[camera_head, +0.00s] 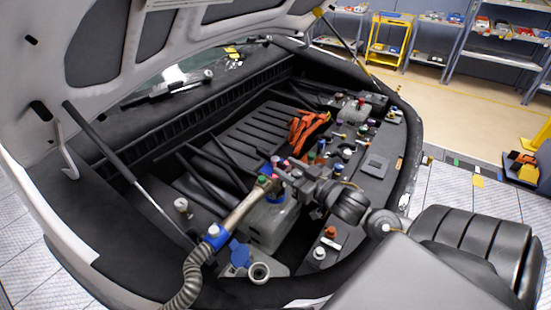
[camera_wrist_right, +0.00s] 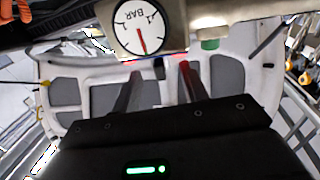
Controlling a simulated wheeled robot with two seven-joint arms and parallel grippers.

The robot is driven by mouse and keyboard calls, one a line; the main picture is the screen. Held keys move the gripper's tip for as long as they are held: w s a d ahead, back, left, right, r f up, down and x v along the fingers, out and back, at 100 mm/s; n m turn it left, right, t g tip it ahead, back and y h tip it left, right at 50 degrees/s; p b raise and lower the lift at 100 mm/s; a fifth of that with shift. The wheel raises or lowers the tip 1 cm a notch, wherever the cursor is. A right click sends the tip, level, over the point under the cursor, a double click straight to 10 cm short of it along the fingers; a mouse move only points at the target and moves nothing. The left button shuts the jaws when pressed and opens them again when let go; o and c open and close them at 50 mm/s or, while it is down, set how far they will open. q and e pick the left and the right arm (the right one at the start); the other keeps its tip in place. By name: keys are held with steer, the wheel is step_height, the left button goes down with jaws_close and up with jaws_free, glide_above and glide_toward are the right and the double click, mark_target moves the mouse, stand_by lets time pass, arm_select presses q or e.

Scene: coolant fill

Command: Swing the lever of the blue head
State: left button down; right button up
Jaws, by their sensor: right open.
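In the head view a filling tool stands at the middle of the open engine bay. It has a beige tube (camera_head: 240,208) with a blue ring and a grey ribbed hose, and small blue parts of its head (camera_head: 274,194) show above a pale tank (camera_head: 268,226). My right gripper (camera_head: 281,167) is at the tool's head and partly covers it, so the lever cannot be made out clearly. In the right wrist view my gripper (camera_wrist_right: 160,78) is open, with nothing seen between its fingers. A round BAR gauge (camera_wrist_right: 140,26) and a green part (camera_wrist_right: 210,44) are beyond the fingertips. My left gripper is out of view.
The raised hood (camera_head: 95,50) hangs over the bay at the left, with a prop rod (camera_head: 130,175). A blue cap (camera_head: 239,256) and an open filler neck (camera_head: 258,271) are at the front. Shelves (camera_head: 500,35) stand far back.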

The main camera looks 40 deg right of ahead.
mark_target(279, 163)
steer(key=shift+w+a+p, duration=0.15)
steer(key=shift+w+p, duration=0.1)
steer(key=shift+w, duration=1)
steer(key=shift+w+a+p, duration=0.15)
steer(key=shift+w+p, duration=0.1)
steer(key=shift+w, duration=0.95)
steer(key=shift+c, duration=0.2)
jaws_close()
